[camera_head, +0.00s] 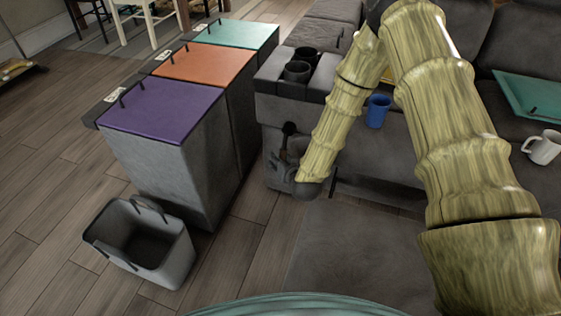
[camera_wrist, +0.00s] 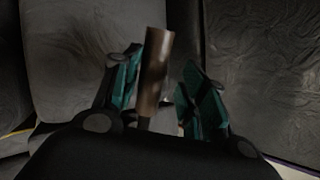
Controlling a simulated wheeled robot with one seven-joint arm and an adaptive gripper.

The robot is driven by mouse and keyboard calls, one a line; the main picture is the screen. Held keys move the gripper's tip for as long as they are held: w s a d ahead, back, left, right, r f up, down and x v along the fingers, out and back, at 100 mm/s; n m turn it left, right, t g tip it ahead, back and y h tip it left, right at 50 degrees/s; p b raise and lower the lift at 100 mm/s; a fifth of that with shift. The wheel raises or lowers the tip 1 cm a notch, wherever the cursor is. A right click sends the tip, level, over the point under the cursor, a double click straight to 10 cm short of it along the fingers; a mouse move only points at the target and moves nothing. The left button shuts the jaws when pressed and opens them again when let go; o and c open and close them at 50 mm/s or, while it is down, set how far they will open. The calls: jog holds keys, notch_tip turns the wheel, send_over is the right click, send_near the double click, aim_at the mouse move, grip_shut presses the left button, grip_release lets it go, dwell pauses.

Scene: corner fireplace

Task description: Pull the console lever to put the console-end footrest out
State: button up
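The console (camera_head: 280,108) is a dark grey block with two cup holders on top, at the end of the grey sofa. The lever (camera_head: 289,129) has a dark knob and stands upright on the console's front. My gripper (camera_head: 281,168) is low beside the lever, partly hidden by my wrist. In the wrist view the lever's brown cylindrical handle (camera_wrist: 155,72) stands between my teal-padded fingers (camera_wrist: 163,88). The fingers are apart, with a clear gap on the right; whether the left one touches is unclear. The console-end footrest cannot be clearly told apart under my arm.
Bins with purple (camera_head: 160,108), orange (camera_head: 205,63) and teal (camera_head: 237,33) lids stand left of the console. An open grey basket (camera_head: 175,262) is on the floor. A blue cup (camera_head: 377,111), white mug (camera_head: 543,147) and teal tray (camera_head: 530,93) are on the sofa. A flat grey cushioned surface (camera_head: 345,255) lies in front.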

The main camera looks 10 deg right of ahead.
jog(key=shift+r, duration=0.1)
notch_tip(320, 180, up, 8)
jog(key=shift+w+f, duration=0.1)
jog(key=shift+w, duration=0.05)
jog(key=shift+r, duration=1.05)
